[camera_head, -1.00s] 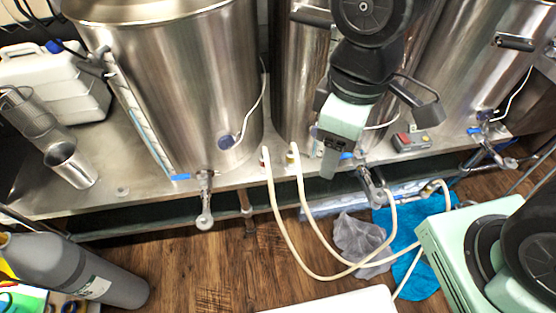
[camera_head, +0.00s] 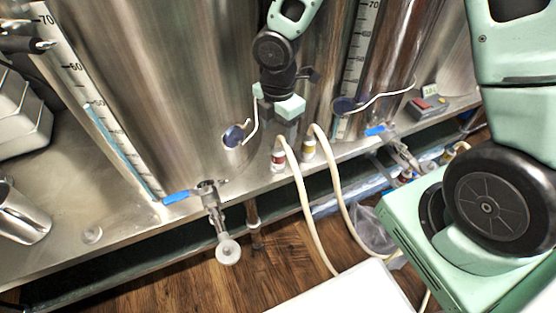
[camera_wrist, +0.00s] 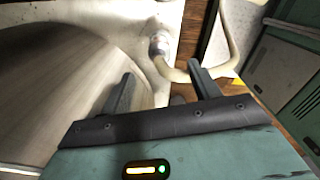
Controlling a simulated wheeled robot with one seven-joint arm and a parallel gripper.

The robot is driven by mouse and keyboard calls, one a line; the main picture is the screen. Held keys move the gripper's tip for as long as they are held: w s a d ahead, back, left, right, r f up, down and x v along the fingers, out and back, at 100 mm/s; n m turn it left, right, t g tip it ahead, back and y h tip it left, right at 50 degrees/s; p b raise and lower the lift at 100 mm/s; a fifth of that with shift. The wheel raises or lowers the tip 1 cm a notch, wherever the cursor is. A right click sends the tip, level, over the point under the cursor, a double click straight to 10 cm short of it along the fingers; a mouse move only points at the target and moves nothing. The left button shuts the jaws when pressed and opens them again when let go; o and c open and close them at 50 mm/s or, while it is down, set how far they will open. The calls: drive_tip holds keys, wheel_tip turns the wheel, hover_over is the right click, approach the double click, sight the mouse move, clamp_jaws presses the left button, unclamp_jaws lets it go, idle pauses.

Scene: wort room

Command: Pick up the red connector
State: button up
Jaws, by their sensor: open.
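The red connector (camera_head: 278,159) stands upright at the front edge of the steel shelf, with a cream hose looping from its top. A similar connector with a yellow band (camera_head: 308,149) stands just to its right with its own hose. My gripper (camera_head: 288,133) points down, slightly above and behind the two connectors, close to the large steel tank. In the wrist view my gripper (camera_wrist: 160,76) is open and empty. A connector on a hose (camera_wrist: 158,43) shows ahead of the fingers there, but its band colour is unclear.
The large steel tank (camera_head: 150,95) stands close to the left of my gripper, and another tank (camera_head: 395,50) to the right. A valve with a blue handle (camera_head: 207,195) sticks out at the front. A small box with a red button (camera_head: 428,106) lies at right.

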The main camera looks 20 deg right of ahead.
sight(278, 156)
wheel_tip(278, 156, down, 10)
drive_tip(key=b, duration=0.3)
drive_tip(key=shift+f+b, duration=0.25)
drive_tip(key=shift+b, duration=0.05)
drive_tip(key=shift+c, duration=0.3)
drive_tip(key=c, duration=1)
